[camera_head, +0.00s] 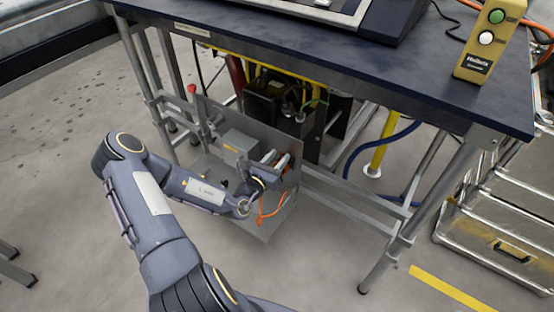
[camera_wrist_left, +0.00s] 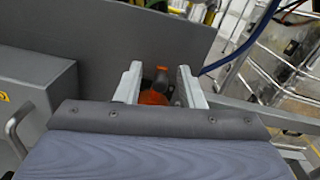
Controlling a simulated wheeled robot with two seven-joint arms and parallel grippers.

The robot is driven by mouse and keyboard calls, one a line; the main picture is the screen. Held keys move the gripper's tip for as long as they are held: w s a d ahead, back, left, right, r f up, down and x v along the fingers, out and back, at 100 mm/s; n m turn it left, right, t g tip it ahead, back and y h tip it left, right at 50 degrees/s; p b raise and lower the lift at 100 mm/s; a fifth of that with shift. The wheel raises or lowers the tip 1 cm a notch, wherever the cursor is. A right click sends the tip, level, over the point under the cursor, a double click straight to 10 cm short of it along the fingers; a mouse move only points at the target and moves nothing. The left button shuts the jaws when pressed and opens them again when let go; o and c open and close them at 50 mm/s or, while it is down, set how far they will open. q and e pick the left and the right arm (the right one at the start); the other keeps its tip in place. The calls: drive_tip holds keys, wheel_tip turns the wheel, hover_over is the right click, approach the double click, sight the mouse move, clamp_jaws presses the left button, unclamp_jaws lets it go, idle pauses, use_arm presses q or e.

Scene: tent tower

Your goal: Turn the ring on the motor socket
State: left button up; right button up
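My left gripper (camera_head: 277,160) is low under the table, in front of an upright grey metal panel (camera_head: 220,118). In the left wrist view its two pale fingers (camera_wrist_left: 160,88) stand apart. An orange round part (camera_wrist_left: 153,98), perhaps the ring or plug at the motor socket, shows between or just beyond them. A gap shows on its right side; contact on the left cannot be told. The socket itself is mostly hidden by my gripper. An orange cable (camera_head: 264,212) hangs below the gripper in the head view. My right gripper is not in view.
A grey box (camera_head: 239,147) is beside my gripper on the panel; it also shows in the left wrist view (camera_wrist_left: 38,85). A red-tipped lever (camera_head: 192,90) stands to the left. The dark tabletop (camera_head: 300,42) overhangs above. Table legs and a blue hose (camera_head: 352,155) are to the right.

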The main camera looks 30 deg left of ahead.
use_arm(q)
clamp_jaws()
